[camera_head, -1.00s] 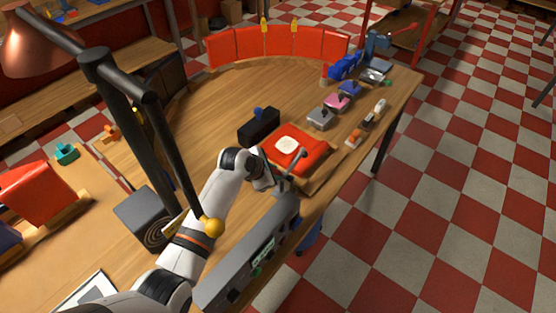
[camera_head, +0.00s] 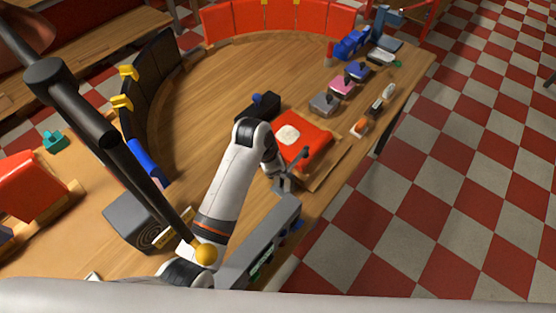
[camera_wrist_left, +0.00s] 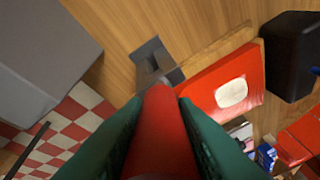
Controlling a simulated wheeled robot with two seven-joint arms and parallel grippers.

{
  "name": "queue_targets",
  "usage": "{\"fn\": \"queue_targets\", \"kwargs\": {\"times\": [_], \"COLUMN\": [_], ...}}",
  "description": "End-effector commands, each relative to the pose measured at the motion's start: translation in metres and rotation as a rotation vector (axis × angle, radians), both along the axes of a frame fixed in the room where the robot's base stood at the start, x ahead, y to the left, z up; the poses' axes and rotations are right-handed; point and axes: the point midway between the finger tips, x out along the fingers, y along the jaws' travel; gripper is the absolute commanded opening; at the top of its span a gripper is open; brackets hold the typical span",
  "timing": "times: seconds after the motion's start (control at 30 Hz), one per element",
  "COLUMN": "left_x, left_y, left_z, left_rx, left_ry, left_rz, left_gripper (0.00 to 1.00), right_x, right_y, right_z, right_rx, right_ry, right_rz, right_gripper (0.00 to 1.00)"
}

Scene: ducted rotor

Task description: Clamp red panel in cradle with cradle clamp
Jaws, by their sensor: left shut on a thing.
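The red panel (camera_head: 308,134) lies with its white patch up in a wooden cradle (camera_head: 325,173) near the table's right edge. It also shows in the left wrist view (camera_wrist_left: 240,78), right of my fingers. The grey cradle clamp (camera_wrist_left: 152,58) stands at the cradle's near edge. Its red handle (camera_wrist_left: 160,125) is between the green fingers of my left gripper (camera_wrist_left: 160,140), which is shut on it. In the head view my left gripper (camera_head: 280,180) is at the cradle's near left side, partly hidden by its arm. Whether the clamp presses on the panel cannot be told. My right gripper is not in view.
A grey box (camera_head: 262,240) stands close to my left gripper. A black block (camera_head: 258,106) stands behind the panel. Several small coloured parts line the right edge. A dark lamp arm (camera_head: 110,150) crosses the left side. The table's middle is clear.

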Motion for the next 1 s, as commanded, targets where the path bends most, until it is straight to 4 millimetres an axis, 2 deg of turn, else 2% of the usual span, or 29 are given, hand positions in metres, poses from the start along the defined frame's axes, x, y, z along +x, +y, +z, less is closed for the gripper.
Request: {"fn": "queue_targets", "kwargs": {"times": [0.07, 0.1, 0.2, 0.57, 0.73, 0.8, 1.0], "left_x": [-0.001, -0.001, -0.001, -0.001, -0.008, -0.021, -0.056], "left_y": [0.001, 0.001, 0.001, 0.002, 0.009, 0.021, 0.055], "left_z": [-0.003, -0.003, -0.003, 0.003, 0.026, 0.021, 0.021], "left_rx": [0.007, 0.007, 0.006, 0.003, 0.003, 0.004, 0.005], "left_ry": [0.004, 0.004, 0.004, 0.001, -0.002, 0.004, 0.003], "left_rz": [-0.001, -0.001, -0.001, -0.001, -0.001, 0.002, 0.002], "left_gripper": [0.00, 0.32, 0.47, 0.47, 0.47, 0.47, 0.47], "right_x": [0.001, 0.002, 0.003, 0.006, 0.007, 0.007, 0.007], "right_y": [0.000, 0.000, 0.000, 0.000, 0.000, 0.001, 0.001], "right_z": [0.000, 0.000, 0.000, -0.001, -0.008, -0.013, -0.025], "right_rx": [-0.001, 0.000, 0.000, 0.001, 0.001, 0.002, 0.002], "right_ry": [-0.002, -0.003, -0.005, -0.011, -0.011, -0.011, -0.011], "right_rz": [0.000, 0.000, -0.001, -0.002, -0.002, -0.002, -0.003], "right_gripper": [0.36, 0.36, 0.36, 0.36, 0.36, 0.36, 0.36]}}
